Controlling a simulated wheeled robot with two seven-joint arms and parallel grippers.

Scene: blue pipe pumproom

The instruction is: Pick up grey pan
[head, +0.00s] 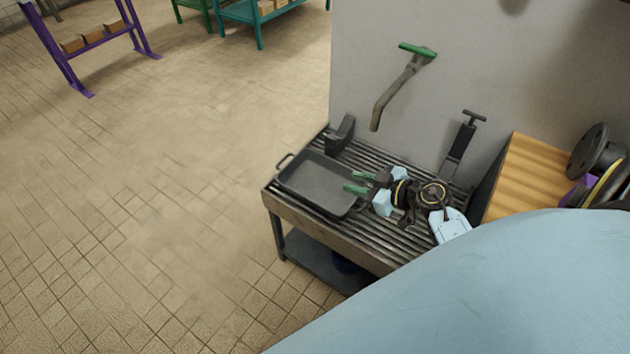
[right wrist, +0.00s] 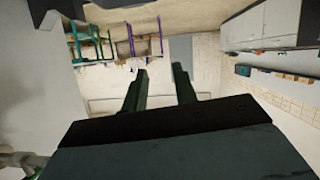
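The grey pan (head: 312,180) is a dark, shallow rectangular pan lying flat on a slatted metal table (head: 330,232) in the head view. A loop handle shows at its upper left corner. My right gripper (head: 356,182) has green fingers that point left at the pan's right edge. In the head view the fingers overlap that edge, and I cannot tell whether they touch it. The right wrist view shows the same gripper (right wrist: 163,82) with its fingers apart and nothing clearly held between them. My left gripper is not in view.
A dark block (head: 341,135) stands behind the pan by the grey wall. A green-topped curved pipe (head: 398,88) is on the wall. A wooden-topped surface (head: 530,172) with dark discs stands at the right. The floor left of the table is clear.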

